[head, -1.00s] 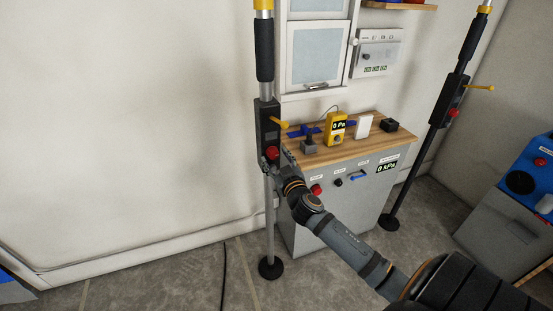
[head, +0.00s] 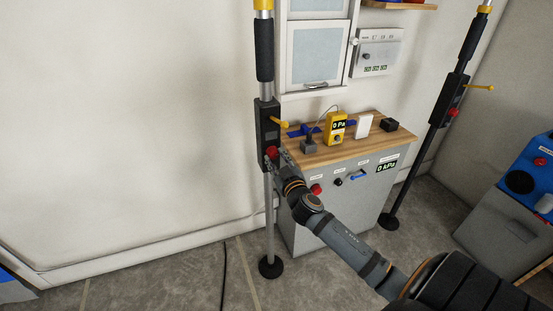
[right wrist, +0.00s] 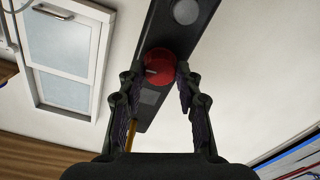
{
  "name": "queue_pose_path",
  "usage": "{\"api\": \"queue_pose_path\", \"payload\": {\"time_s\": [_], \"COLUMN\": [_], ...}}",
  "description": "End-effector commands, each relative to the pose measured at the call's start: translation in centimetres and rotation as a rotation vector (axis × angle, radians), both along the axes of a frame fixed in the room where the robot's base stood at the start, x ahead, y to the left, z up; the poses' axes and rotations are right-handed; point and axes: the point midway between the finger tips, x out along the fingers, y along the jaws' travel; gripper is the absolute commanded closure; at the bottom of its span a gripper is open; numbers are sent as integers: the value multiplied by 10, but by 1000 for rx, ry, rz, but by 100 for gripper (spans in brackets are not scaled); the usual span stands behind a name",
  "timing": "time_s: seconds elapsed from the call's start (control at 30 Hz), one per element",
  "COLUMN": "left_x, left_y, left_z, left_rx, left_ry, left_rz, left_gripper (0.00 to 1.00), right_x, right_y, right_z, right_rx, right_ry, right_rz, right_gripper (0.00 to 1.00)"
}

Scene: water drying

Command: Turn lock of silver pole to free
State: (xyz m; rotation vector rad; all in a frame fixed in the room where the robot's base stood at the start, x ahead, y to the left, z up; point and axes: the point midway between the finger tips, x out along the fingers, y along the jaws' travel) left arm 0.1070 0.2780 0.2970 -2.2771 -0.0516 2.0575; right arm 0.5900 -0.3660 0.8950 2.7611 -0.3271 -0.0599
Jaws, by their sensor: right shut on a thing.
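The silver pole (head: 269,215) stands upright left of the workbench, with a black lock box (head: 267,122) partway up. My right gripper (head: 277,158) is at the red knob. In the right wrist view, the red knob (right wrist: 160,66) lies between the fingertips of my right gripper (right wrist: 157,82), which is shut on it. Part of the knob is hidden by the fingers in the head view. My left gripper is not in view.
A grey workbench with a wooden top (head: 350,146) is close behind my right arm, carrying a yellow gauge (head: 336,126) and small devices. A second, black pole (head: 415,165) stands right of it. A blue unit (head: 527,178) is at far right.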

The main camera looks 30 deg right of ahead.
Motion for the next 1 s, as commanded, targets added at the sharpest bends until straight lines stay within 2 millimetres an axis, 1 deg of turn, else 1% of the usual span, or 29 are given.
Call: {"api": "queue_pose_path", "payload": {"time_s": [0.17,1.0], "left_x": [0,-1], "left_y": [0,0], "left_z": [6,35], "left_rx": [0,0], "left_ry": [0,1], "left_rz": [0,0], "left_gripper": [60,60], "right_x": [0,0], "right_y": [0,0], "right_z": [1,1], "right_rx": [-128,-904], "right_ry": [32,220], "right_rz": [1,1], "right_gripper": [97,97]}}
